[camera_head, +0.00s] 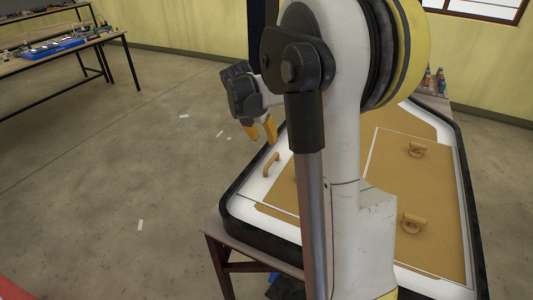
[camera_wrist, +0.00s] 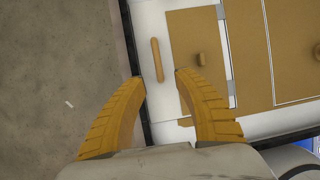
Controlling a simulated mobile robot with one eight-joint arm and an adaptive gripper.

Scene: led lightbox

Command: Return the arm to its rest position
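My gripper (camera_head: 262,137) is in the air near the far left edge of the lightbox board (camera_head: 240,207), with its yellow fingers pointing down. In the wrist view my gripper (camera_wrist: 161,77) has its two fingers spread apart and nothing held between them. A tan bar handle (camera_head: 271,165) stands on the white left border of the board, below the fingertips. The handle (camera_wrist: 156,60) also shows in the wrist view, just beyond the gap between the fingertips. My arm fills the middle of the head view and hides part of the board.
The board has a black rim and tan panels with more handles (camera_head: 413,222) on the right. It rests on a table (camera_head: 215,245). A workbench (camera_head: 60,50) with tools stands at the back left. Small bottles (camera_head: 433,80) stand behind the board.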

